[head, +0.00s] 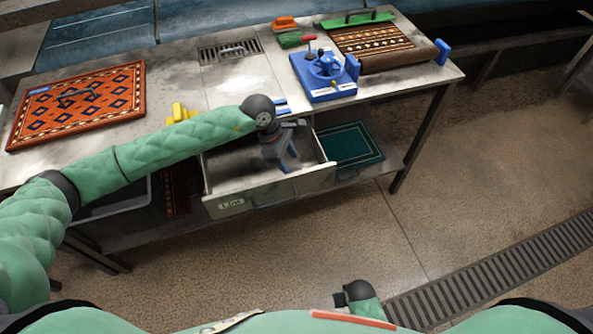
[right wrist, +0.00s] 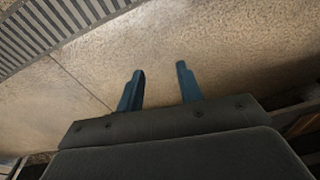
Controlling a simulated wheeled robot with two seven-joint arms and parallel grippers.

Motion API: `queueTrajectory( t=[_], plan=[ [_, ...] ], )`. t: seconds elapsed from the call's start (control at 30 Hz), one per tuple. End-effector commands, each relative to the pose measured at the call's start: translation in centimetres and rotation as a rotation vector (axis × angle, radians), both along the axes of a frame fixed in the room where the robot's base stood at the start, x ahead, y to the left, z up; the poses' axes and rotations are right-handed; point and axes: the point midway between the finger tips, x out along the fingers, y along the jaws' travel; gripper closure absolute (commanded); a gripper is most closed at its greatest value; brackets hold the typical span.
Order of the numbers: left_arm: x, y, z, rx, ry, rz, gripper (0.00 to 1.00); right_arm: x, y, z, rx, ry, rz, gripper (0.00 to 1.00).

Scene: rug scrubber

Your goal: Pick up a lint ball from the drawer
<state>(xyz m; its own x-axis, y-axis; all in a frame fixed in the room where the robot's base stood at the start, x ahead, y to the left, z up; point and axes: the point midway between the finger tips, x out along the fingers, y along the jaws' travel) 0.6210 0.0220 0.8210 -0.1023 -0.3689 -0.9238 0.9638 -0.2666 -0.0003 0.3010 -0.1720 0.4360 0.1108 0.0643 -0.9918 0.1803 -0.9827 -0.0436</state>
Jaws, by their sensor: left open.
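The drawer (head: 300,184) is pulled out from under the metal workbench. Its inside looks grey and dusty. I cannot make out a lint ball in it; my left arm and gripper cover part of the inside. My left gripper (head: 288,163) points down into the drawer, towards its right half, with its blue fingers open. I see nothing between them. My right gripper (right wrist: 160,80) shows in the right wrist view with its two blue fingers apart and empty above the floor.
The workbench (head: 230,87) carries an orange patterned rug (head: 110,122) at left, yellow pieces (head: 181,114), a blue device (head: 325,88) and a brown rug (head: 375,40) at right. A green mat (head: 347,146) lies on the lower shelf. The floor (head: 460,170) in front is clear, with a drain grate (head: 490,275).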

Motion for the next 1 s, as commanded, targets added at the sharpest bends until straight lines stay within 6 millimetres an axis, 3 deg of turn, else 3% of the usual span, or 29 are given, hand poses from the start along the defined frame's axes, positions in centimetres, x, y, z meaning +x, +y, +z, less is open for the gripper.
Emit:
queueTrajectory(
  t=[0.4,0.8,0.83,1.0],
  plan=[
    [-0.3,-1.5,-2.8,0.000,0.002,-0.001,0.47,-1.2,-1.3,-5.8,-0.015,-0.020,0.004,0.64],
    [-0.3,-1.8,-3.9,0.000,0.000,0.000,0.47,-1.3,-1.5,-7.0,-0.018,-0.028,0.006,0.64],
    [-0.3,-1.8,-3.9,0.000,0.000,-0.001,0.49,-1.3,-1.5,-7.0,-0.018,-0.028,0.006,0.64],
    [-0.3,-1.8,-3.9,0.000,0.000,-0.001,0.79,-1.3,-1.5,-7.0,-0.018,-0.028,0.005,0.64]
  ],
)
